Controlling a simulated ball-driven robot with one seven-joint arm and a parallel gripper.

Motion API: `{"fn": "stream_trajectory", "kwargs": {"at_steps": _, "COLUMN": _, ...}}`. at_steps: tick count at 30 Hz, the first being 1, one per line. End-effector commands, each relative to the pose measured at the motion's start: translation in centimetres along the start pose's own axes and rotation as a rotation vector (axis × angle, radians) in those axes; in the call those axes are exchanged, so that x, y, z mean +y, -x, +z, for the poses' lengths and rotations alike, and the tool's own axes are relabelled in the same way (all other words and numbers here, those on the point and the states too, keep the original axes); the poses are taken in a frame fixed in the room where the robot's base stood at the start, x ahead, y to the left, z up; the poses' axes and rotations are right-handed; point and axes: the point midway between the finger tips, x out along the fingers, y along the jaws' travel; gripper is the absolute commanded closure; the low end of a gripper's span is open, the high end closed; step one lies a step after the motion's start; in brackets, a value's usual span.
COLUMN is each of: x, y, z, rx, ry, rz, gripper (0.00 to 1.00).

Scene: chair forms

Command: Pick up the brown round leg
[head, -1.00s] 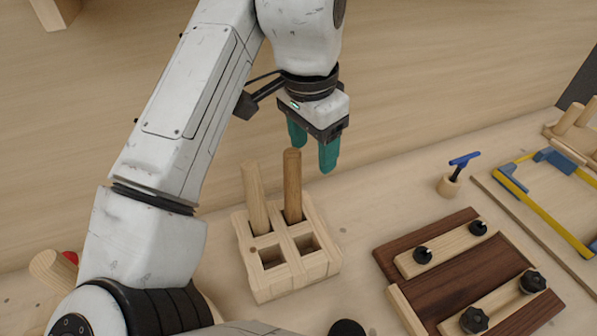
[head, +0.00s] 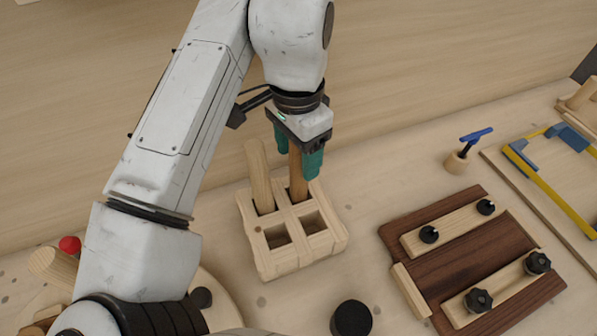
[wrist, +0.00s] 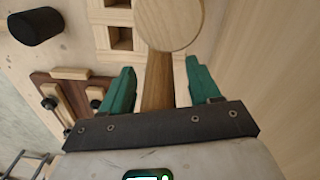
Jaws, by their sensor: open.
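The brown round leg (head: 298,178) stands upright in the back right hole of a pale wooden block (head: 262,258). A lighter round leg (head: 259,178) stands in the back left hole and leans slightly. My gripper (head: 297,160) has teal fingers and is open, with the top of the brown leg between them in the head view. In the wrist view the brown leg (wrist: 157,82) shows between the two open fingers (wrist: 157,85), and the lighter leg's round end (wrist: 168,22) partly covers it. I cannot tell whether either finger touches the leg.
The two front holes of the block are empty. A dark wood panel (head: 455,262) with pale strips and black knobs lies to the right. A blue-handled tool (head: 474,137) stands in a small holder behind it. A black cylinder (head: 351,318) stands in front.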

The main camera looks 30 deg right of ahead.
Motion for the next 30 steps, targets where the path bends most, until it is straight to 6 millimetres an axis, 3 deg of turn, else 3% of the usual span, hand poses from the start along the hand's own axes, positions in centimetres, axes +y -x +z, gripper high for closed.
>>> {"fn": "stream_trajectory", "kwargs": {"at_steps": 7, "x": 0.01, "y": -0.22, "z": -0.01, "rx": 0.0, "ry": -0.001, "rz": 0.0, "gripper": 0.38}}
{"fn": "stream_trajectory", "kwargs": {"at_steps": 26, "x": -0.01, "y": -0.18, "z": -0.01, "rx": 0.0, "ry": -0.001, "rz": 0.0, "gripper": 0.98}}
{"fn": "stream_trajectory", "kwargs": {"at_steps": 30, "x": 0.0, "y": -0.18, "z": -0.01, "rx": 0.0, "ry": -0.001, "rz": 0.0, "gripper": 1.0}}
